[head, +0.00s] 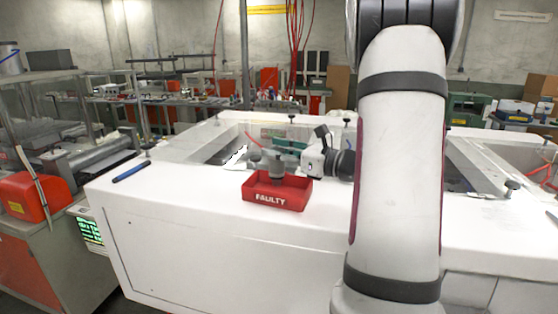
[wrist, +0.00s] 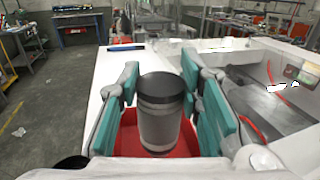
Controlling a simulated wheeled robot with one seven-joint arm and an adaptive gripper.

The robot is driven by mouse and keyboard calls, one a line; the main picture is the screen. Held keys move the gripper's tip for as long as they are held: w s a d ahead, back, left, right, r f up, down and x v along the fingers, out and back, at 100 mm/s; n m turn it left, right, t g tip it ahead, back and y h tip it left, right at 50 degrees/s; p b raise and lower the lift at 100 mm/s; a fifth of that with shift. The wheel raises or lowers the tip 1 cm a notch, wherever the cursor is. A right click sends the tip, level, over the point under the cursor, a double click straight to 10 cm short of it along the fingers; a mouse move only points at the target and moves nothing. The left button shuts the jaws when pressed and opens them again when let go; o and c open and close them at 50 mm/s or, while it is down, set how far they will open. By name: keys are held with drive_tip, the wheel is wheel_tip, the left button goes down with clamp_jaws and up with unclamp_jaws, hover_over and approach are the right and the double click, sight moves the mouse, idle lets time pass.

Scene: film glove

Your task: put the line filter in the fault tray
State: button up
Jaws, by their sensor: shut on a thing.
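The line filter (wrist: 160,112) is a grey cylinder with a black cap. It stands upright between the teal finger pads of my gripper (wrist: 160,84), which is shut on it. In the head view the filter (head: 277,168) is over or inside the red fault tray (head: 278,200), marked FAULTY, on the white worktop. My gripper (head: 288,146) reaches in from the right, above the tray. The red tray also shows under the filter in the wrist view (wrist: 128,142). I cannot tell whether the filter's base touches the tray floor.
A blue pen-like tool (head: 131,171) lies on the worktop left of the tray. Open recesses with clear panels lie behind the tray. A red machine housing (head: 35,196) stands at the far left. The worktop between pen and tray is clear.

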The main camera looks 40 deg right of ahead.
sight(283, 163)
drive_tip(key=shift+s+f, duration=0.1)
drive_tip(key=shift+f, duration=1.3)
drive_tip(key=shift+f, duration=0.1)
drive_tip(key=o, duration=1.2)
drive_tip(key=shift+s+d, duration=0.1)
drive_tip(key=shift+s, duration=0.2)
drive_tip(key=shift+b+v, duration=0.3)
drive_tip(key=shift+v, duration=3.2)
